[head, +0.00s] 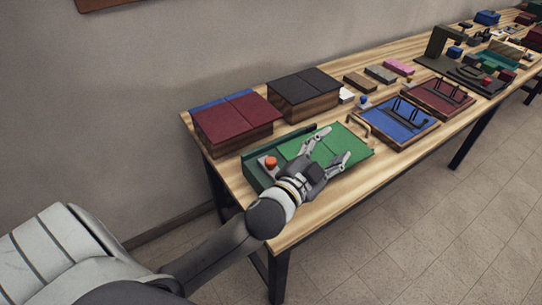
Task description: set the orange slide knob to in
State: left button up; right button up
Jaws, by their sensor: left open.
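The orange knob (270,162) sits on a grey plate at the left end of a green box (345,141) near the table's front left part. From this view I cannot tell whether the knob is in or out. My left gripper (337,146) is open over the green top, to the right of the knob and apart from it. Its fingers point away to the right, and nothing shows between them. The gripper and wrist hide part of the green box's front. My right gripper does not show.
Dark red (235,118) and black-topped (303,90) boxes stand behind the green box. Blue (399,122) and dark red (442,95) framed panels with handles lie to the right. Several small blocks and other items fill the wooden table (317,212) farther right.

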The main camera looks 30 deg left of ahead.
pick_arm(q)
jog(key=w+d+r+m+t+h, duration=0.2)
jog(key=d+r+m+h, duration=0.4)
jog(key=r+m+h, duration=0.15)
jog(key=s+d+r+m+g+h, duration=0.2)
jog(key=d+m+g+h, duration=0.35)
jog(key=m, duration=0.35)
jog(key=s+d+r+m+g+h, duration=0.2)
jog(key=d+m+g+h, duration=0.3)
jog(key=m, duration=0.3)
jog(key=m+g+y, duration=0.6)
jog(key=g+y, duration=0.4)
jog(key=y, duration=0.9)
send_over(271, 160)
notch_tip(271, 160, down, 11)
jog(key=shift+n+t, duration=0.25)
notch_tip(271, 160, down, 11)
jog(key=shift+r+p, duration=0.1)
jog(key=shift+p, duration=0.85)
